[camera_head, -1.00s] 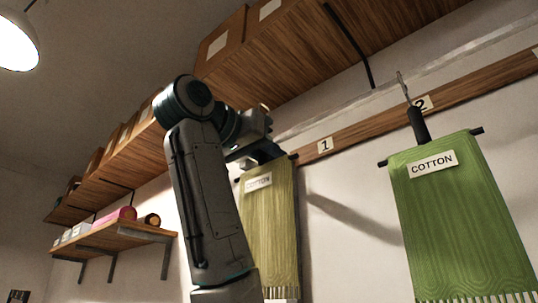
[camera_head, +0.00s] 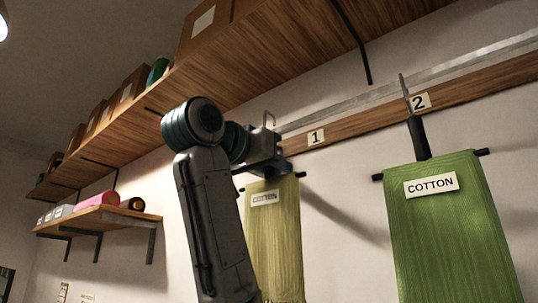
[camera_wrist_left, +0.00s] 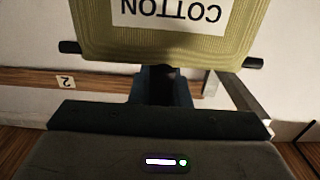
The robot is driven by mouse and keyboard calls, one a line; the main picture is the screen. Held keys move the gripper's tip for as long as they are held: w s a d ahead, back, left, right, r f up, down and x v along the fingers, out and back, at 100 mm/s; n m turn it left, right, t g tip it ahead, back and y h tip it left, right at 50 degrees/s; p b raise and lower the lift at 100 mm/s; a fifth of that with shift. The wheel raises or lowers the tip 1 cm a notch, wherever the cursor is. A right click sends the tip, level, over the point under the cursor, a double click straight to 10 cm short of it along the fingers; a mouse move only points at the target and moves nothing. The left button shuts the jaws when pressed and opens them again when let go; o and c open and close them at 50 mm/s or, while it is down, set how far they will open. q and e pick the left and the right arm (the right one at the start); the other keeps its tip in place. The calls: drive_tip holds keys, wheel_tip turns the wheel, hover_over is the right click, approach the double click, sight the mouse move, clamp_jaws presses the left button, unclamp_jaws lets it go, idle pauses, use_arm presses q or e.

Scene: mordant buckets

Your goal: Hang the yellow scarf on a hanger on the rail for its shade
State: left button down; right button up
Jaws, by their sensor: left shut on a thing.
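The yellow scarf (camera_head: 275,235) is a yellow-green cloth with a white label, draped over a dark hanger bar. My left gripper (camera_head: 270,168) is shut on the hanger just above the cloth. A thin hook (camera_head: 269,120) shows above the gripper, near the left end of the metal rail (camera_head: 440,67); I cannot tell whether they touch. In the left wrist view the scarf (camera_wrist_left: 165,45) is close, its label reading COTTON upside down. A greener COTTON scarf (camera_head: 450,235) is on another hanger at right, its hook overlapping the rail by sign 2. My right gripper is not in view.
A wooden wall board (camera_head: 370,121) carries sign 1 (camera_head: 316,137) and sign 2 (camera_head: 419,101). A large wooden shelf (camera_head: 270,60) with boxes overhangs at upper left. A smaller shelf (camera_head: 100,220) holds rolls. The wall between the two scarves is clear.

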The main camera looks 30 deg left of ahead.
use_arm(q)
drive_tip(key=shift+w+d+f+b, duration=0.1)
drive_tip(key=shift+w+f+b, duration=0.5)
drive_tip(key=shift+w+f, duration=0.5)
drive_tip(key=shift+w, duration=0.1)
drive_tip(key=shift+r, duration=0.1)
drive_tip(key=c, duration=1.3)
unclamp_jaws()
